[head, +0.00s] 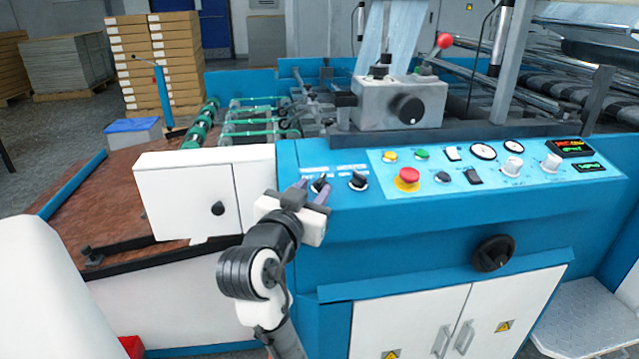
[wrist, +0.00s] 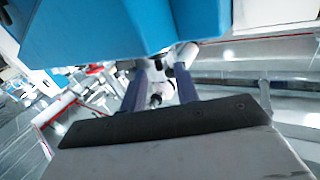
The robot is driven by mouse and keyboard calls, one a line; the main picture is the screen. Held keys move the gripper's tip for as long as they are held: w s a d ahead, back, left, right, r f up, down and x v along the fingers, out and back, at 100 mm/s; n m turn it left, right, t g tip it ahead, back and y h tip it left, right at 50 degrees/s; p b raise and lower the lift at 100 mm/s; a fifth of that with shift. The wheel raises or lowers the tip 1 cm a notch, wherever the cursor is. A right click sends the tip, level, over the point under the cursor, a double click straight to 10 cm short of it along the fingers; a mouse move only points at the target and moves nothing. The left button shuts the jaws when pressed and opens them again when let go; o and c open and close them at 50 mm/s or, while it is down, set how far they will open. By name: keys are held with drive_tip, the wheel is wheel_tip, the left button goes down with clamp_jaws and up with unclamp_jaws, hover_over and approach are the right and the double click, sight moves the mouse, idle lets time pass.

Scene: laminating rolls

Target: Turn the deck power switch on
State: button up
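Two black rotary switches sit side by side at the left end of the blue control panel (head: 440,208). The left switch (head: 320,183) shows just beyond my gripper (head: 313,190), between its two fingertips in the head view. The right switch (head: 358,181) stands clear of it. The small labels above both are too blurred to read, so I cannot tell which is the deck power switch. My gripper is open, its purple fingers apart. The wrist view shows the gap between the fingers (wrist: 160,88), with a small dark round shape in it; contact cannot be told.
Right along the panel are a red emergency button (head: 407,178), small buttons, gauges and dials. A grey unit (head: 400,103) rises behind the panel. The air in front of the panel is free.

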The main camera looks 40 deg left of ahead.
drive_tip(key=v, duration=0.8)
drive_tip(key=shift+s+d, duration=0.15)
drive_tip(key=shift+s, duration=0.2)
